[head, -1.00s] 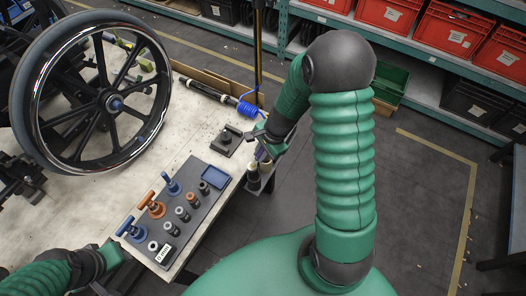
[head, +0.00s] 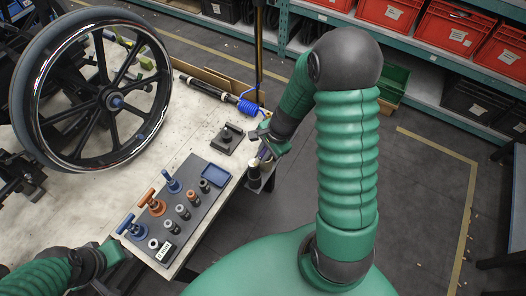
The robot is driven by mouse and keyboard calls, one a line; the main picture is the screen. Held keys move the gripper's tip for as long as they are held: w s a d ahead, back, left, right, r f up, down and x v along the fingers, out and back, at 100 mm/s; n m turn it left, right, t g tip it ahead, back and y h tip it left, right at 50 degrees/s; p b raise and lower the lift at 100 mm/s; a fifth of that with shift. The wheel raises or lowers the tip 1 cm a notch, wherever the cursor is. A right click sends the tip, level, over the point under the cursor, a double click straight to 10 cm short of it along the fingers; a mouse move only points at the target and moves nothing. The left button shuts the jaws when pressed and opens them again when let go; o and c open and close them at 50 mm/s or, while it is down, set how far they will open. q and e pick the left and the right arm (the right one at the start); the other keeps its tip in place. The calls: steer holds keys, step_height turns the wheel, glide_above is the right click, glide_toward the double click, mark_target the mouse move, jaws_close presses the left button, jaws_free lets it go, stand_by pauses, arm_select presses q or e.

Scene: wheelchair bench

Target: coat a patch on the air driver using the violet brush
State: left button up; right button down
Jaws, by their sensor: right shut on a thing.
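The air driver, a dark and pale cylinder (head: 207,88), lies near the bench's far edge, beside a blue coiled hose (head: 248,107). My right gripper (head: 264,146) is at the bench's right edge, above a small side holder (head: 268,180). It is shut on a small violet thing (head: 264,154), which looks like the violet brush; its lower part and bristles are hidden. My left gripper (head: 116,255) is at the bench's near left edge, close to the blue T-handle; its fingers cannot be made out.
A large wheel (head: 110,100) stands over the bench's left. A grey tray (head: 196,215) holds blue and orange T-handled tools and several sockets. A black block (head: 227,139) sits between tray and hose. A dark post (head: 258,50) rises behind. Bare bench lies left of the block.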

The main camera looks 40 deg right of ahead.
steer(key=shift+r, duration=0.1)
step_height(320, 180, up, 6)
steer(key=p, duration=0.5)
steer(key=shift+p, duration=0.4)
steer(key=c, duration=2.1)
jaws_free()
jaws_close()
